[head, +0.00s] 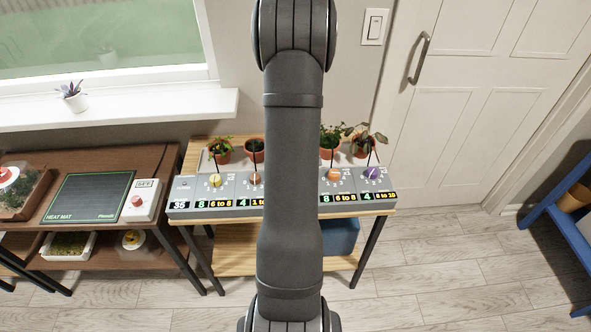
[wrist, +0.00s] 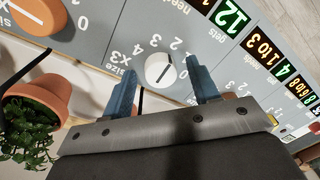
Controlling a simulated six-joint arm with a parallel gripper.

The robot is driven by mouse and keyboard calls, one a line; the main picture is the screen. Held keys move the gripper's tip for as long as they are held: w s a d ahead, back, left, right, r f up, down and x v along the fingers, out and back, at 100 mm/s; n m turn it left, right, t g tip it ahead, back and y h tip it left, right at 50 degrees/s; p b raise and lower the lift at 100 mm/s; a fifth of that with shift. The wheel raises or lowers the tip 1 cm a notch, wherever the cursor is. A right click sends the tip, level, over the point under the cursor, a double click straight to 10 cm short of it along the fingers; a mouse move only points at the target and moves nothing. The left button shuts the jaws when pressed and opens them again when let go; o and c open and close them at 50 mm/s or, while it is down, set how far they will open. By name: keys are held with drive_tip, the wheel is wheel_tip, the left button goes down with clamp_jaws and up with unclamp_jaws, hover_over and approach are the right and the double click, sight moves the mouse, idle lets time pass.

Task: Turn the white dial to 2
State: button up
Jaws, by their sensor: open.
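The white dial (wrist: 160,70) is on the grey console panel in the wrist view. Its dark pointer line slants toward the upper right of that picture. Small numbers ring the dial; I cannot tell for sure which one the pointer meets. My gripper (wrist: 164,88) is open, with one blue finger on each side of the dial. The fingers appear apart from it; how near they are in depth is unclear. In the head view my arm hides both the white dial and my gripper.
The console (head: 300,200) bears other dials: yellow (head: 215,180), purple (head: 372,174) and orange (head: 333,175). An orange dial (wrist: 42,12) is at the wrist view's upper left. A potted plant (wrist: 38,98) stands close by my gripper. Lit displays (wrist: 232,18) line the panel's edge.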

wheel_tip(320, 180, up, 17)
drive_tip(key=shift+w+d+r, duration=0.2)
drive_tip(key=shift+w+d, duration=0.2)
drive_tip(key=shift+f, duration=0.1)
idle(0.4)
drive_tip(key=f, duration=1.7)
drive_tip(key=shift+s+a+f, duration=0.1)
drive_tip(key=shift+s+a, duration=0.3)
